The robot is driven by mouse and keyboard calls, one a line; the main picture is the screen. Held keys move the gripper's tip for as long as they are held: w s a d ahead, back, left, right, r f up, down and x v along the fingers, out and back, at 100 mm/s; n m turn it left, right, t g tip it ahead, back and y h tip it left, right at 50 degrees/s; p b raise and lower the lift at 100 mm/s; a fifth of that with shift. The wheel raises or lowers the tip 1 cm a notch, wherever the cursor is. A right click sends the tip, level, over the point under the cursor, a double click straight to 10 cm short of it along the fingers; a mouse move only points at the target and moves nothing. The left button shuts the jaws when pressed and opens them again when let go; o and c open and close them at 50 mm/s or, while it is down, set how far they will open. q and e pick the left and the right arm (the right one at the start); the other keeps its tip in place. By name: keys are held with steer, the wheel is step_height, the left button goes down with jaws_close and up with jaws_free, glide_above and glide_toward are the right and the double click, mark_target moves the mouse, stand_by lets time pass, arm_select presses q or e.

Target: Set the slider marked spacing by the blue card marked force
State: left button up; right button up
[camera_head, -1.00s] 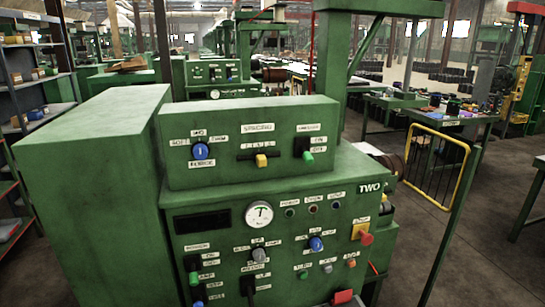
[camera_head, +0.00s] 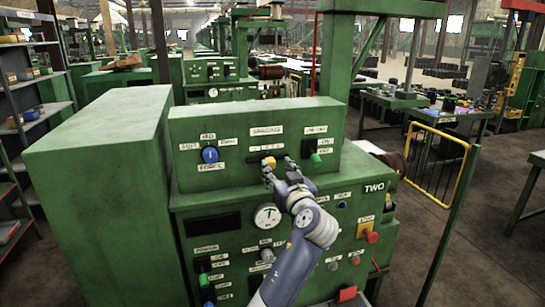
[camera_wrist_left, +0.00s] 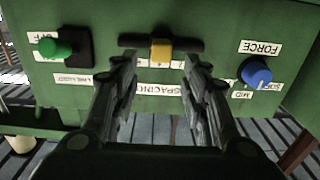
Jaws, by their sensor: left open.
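The slider marked spacing has a yellow knob (camera_head: 268,161) in a dark slot on the upper green panel, under a white label (camera_head: 266,130). In the left wrist view, where lettering is upside down, its yellow knob (camera_wrist_left: 161,50) is near the slot's middle. My left gripper (camera_head: 269,173) is open at the panel; its fingers (camera_wrist_left: 160,62) stand either side of the knob in that view. I cannot tell whether they touch it. A blue dial (camera_head: 209,154) has a white FORCE label (camera_wrist_left: 260,47) beside it. I make out no separate blue card.
A green switch (camera_head: 315,158) sits right of the slider. The lower panel has a gauge (camera_head: 267,216), several knobs and a red button (camera_head: 371,236). A tall green cabinet (camera_head: 100,190) stands at left. A yellow-framed rack (camera_head: 437,165) stands at right.

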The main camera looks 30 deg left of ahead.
mark_target(271, 162)
arm_select(q)
steer(key=p+x, duration=0.2)
steer(key=x, duration=0.4)
steer(key=shift+s+r, duration=0.1)
steer(key=shift+r, duration=0.05)
steer(key=shift+w+a, duration=0.4)
steer(key=shift+w, duration=0.05)
steer(key=shift+c, duration=0.6)
jaws_close()
steer(key=shift+s+a+f, duration=0.1)
steer(key=shift+f, duration=0.1)
